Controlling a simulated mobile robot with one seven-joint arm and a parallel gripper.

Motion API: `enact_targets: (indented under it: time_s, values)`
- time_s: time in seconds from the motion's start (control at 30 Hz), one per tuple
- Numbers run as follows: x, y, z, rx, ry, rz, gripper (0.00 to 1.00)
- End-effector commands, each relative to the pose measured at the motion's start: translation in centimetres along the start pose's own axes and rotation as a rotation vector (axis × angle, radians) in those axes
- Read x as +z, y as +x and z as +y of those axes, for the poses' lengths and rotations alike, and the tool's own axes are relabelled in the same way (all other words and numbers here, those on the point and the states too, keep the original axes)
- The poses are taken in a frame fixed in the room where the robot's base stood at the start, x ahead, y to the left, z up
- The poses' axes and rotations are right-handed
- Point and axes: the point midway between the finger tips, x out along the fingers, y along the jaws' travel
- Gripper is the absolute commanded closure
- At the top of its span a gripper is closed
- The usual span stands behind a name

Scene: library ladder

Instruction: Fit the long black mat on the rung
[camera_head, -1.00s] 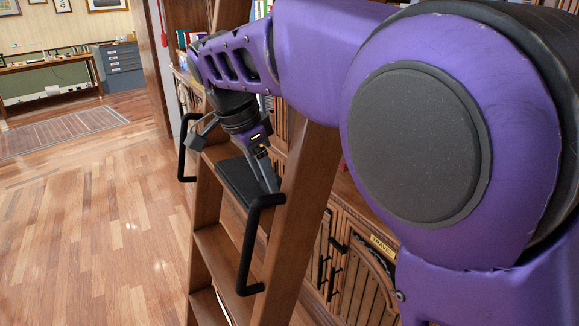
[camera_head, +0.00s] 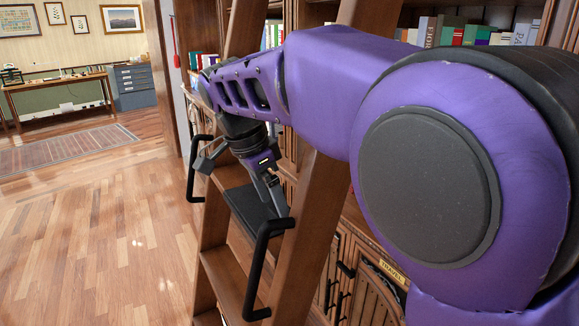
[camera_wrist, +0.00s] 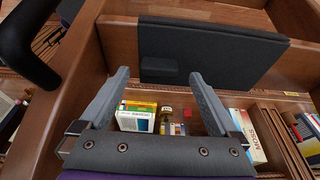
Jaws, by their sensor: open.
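The long black mat (camera_wrist: 215,60) lies over a wooden ladder rung (camera_wrist: 120,32) in the wrist view. Its top part is on the tread and a flap hangs down over the edge facing me. A small dark block shows on the flap's lower left. The mat also shows in the head view (camera_head: 246,207), partly behind my gripper and a black handle. My gripper (camera_wrist: 158,78) is open, its two grey fingers apart with nothing between them. In the wrist view its tips appear just below the flap's left part; I cannot tell if they touch it.
Black handles (camera_head: 262,262) stick out from the ladder's side rails (camera_head: 312,215), close to my arm. Bookcases with cabinets (camera_head: 350,255) stand behind the ladder. Books (camera_wrist: 138,115) show beyond my fingers.

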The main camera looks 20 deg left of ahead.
Motion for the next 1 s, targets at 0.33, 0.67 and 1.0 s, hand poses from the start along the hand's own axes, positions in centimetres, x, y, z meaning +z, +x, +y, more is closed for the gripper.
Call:
enact_targets:
  time_s: [0.33,0.67,1.0]
  values:
    - [0.0,-7.7,-0.1,-0.004,-0.002,0.0,0.03]
    - [0.0,-14.8,-0.1,-0.002,-0.002,-0.001,0.03]
    - [0.1,-16.8,0.0,0.002,-0.003,-0.001,0.03]
